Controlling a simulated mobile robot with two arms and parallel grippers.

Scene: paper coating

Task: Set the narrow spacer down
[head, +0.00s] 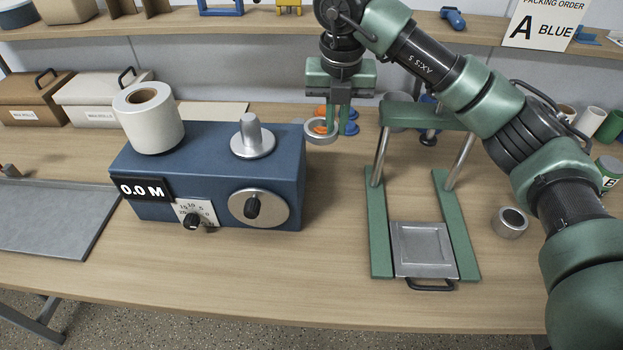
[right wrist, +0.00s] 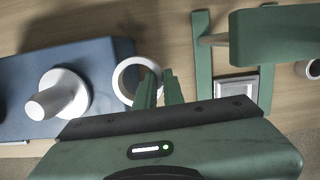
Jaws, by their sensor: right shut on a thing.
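The narrow spacer (head: 319,140) is a pale grey metal ring. My right gripper (head: 342,130) is shut on the wall of this ring, which hangs to the left of the fingers, beside the right end of the blue machine. The ring also shows in the right wrist view (right wrist: 118,82) at the tips of the fingers (right wrist: 159,84). Whether its underside touches anything is hard to tell. A thicker metal ring (head: 509,230) stands on the table at right. My left gripper is not in view.
The blue machine (head: 150,207) carries a white roll (head: 150,130) and a metal spindle (head: 252,143). The green press frame (head: 382,235) stands right of it. Bare wood lies between them. A grey tray (head: 50,220) is at left, boxes (head: 100,98) behind.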

